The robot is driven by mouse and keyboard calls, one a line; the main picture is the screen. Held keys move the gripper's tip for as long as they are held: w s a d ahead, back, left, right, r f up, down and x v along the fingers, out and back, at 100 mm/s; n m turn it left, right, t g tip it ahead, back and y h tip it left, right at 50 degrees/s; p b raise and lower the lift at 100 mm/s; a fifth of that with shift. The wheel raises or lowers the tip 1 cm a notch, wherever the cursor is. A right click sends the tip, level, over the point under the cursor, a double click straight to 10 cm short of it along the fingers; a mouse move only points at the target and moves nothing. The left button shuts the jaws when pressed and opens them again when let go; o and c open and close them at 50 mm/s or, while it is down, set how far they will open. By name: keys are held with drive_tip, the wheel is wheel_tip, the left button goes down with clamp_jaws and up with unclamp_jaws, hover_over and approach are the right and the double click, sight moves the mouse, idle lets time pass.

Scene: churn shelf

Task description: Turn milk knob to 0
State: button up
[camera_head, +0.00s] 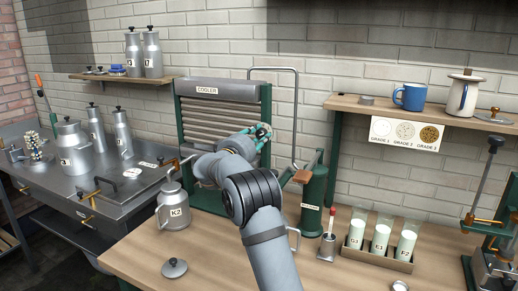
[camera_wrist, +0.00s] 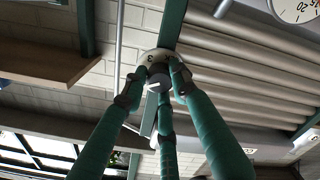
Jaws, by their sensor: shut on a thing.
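The milk knob (camera_wrist: 158,74) shows in the wrist view as a small dark knob with a light mark on its face, in front of a round pale dial (camera_wrist: 150,57). A figure that looks like 3 shows on the dial's rim; the other figures are hidden or too small. My gripper (camera_wrist: 157,82) has its green fingers closed around the knob, one on the left, one on the right and one below. In the head view my gripper (camera_head: 260,133) is at the right post of the cooler (camera_head: 207,91), and the knob is mostly covered by the fingers.
A silver can K2 (camera_head: 174,207) stands under my arm on the bench. A green cylinder with a wooden handle (camera_head: 313,190) stands to the right, then a rack of glasses (camera_head: 380,258). A bent metal pipe (camera_head: 296,110) rises beside the cooler. A loose lid (camera_head: 174,268) lies in front.

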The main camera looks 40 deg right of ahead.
drive_tip(key=n+b, duration=0.3)
drive_tip(key=n, duration=0.2)
drive_tip(key=shift+f+n+b, duration=0.15)
drive_tip(key=shift+n+b, duration=0.15)
drive_tip(key=shift+b, duration=0.1)
drive_tip(key=n+b, duration=0.1)
drive_tip(key=n, duration=0.2)
drive_tip(key=shift+n, duration=1.9)
drive_tip(key=o, duration=1.2)
